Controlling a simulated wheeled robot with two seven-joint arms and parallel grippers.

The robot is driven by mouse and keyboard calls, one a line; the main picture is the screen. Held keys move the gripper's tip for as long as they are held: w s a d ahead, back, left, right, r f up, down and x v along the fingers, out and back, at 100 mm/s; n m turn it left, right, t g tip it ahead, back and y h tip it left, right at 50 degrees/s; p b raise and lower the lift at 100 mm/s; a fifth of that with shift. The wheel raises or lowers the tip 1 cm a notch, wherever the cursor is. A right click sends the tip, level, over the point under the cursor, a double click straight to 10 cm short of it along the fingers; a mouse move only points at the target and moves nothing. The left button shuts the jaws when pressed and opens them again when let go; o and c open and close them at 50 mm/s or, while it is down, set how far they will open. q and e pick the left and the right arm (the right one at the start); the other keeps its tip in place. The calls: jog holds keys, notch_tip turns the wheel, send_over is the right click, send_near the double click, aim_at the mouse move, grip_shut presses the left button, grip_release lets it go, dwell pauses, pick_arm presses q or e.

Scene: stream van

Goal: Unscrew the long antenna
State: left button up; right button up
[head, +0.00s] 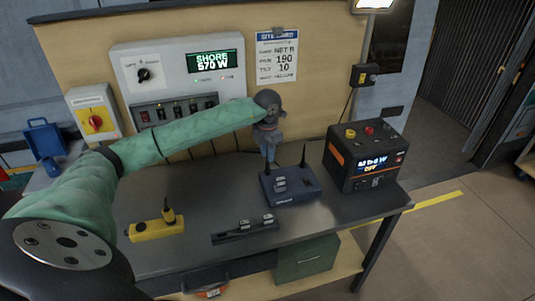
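A dark blue router box (291,194) stands on the workbench with small grey-white pieces on its top. A thin dark antenna (303,156) rises upright from its back right. Another thin antenna stub (267,168) shows at its left, just under my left gripper. My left gripper (269,152) points down from the green-sleeved arm, above the router's left side. Its fingers overlap the top of the left antenna, and I cannot tell whether they are shut on it. Which antenna is longer is unclear, since the left one's top is hidden. My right gripper is not in view.
A black and orange power unit (362,156) stands right of the router. A yellow handheld device (156,229) and a dark strip with small pale pieces (245,233) lie in front. The wall panel (180,75) and a site card (277,55) are behind. Bare bench top (215,190) lies left of the router.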

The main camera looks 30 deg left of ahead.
pick_arm(q)
jog(key=shift+m+b, duration=1.15)
jog(key=shift+m, duration=0.45)
jog(key=shift+m+b, duration=0.35)
jog(key=shift+m, duration=0.05)
jog(key=shift+m+b, duration=0.7)
jog(key=shift+m, duration=0.2)
jog(key=shift+m+b, duration=1.65)
jog(key=shift+m, duration=0.95)
grip_shut()
jog(key=shift+n, duration=2)
